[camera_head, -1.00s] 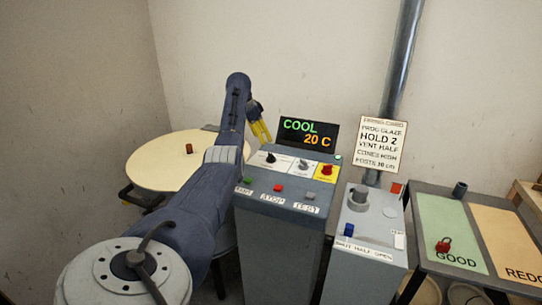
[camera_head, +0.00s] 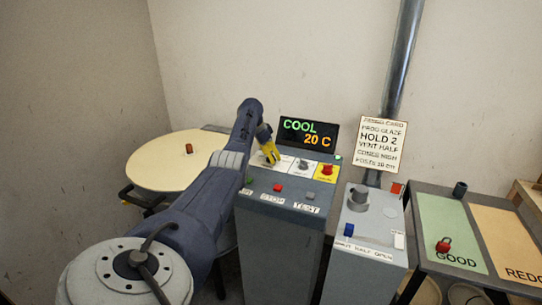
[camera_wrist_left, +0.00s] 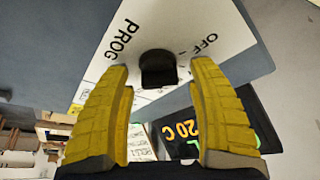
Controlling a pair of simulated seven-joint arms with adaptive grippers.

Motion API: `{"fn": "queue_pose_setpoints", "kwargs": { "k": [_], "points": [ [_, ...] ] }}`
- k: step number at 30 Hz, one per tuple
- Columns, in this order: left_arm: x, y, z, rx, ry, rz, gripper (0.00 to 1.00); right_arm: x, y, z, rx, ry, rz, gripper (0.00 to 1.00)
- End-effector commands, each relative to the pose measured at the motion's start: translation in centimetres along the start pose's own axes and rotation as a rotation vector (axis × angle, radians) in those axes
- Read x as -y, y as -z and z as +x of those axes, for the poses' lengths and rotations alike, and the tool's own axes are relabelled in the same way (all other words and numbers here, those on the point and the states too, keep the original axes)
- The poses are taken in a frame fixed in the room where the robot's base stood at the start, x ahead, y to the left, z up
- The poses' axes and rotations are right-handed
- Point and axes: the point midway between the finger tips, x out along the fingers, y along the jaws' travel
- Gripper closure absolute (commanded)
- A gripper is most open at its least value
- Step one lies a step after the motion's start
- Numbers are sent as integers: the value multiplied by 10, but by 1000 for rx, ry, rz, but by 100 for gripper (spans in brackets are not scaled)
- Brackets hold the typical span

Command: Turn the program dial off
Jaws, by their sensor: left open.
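The program dial (camera_wrist_left: 158,69) is a black knob on a white plate marked PROG and OFF in the left wrist view. My left gripper (camera_wrist_left: 160,72) is open, with its yellow fingers on either side of the dial and apart from it. In the head view the left gripper (camera_head: 270,153) hangs over the left end of the control panel and hides the program dial. The display (camera_head: 307,133) reads COOL 20 C. My right gripper is not in view.
A grey knob (camera_head: 303,163) and a red knob on yellow (camera_head: 326,170) sit right of the gripper. Buttons line the panel's front. A round cream table (camera_head: 160,165) stands left. A vent box (camera_head: 365,235) and GOOD tray (camera_head: 450,225) stand right.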

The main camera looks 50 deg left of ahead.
Motion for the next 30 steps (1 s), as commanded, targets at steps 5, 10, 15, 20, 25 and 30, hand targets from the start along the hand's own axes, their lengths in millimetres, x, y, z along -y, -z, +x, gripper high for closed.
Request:
{"fn": "queue_pose_setpoints", "kwargs": {
  "k": [5,10,15,20,25,30],
  "points": [
    [0,0,0,0,0,0,41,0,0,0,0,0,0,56],
    [0,0,0,0,0,0,54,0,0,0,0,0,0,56],
    [0,0,0,0,0,0,74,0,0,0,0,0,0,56],
    [0,0,0,0,0,0,93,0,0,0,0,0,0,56],
    [0,1,0,-2,0,0,100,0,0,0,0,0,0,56],
    [0,1,0,-2,15,-32,100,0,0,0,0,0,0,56]
  ]
}}
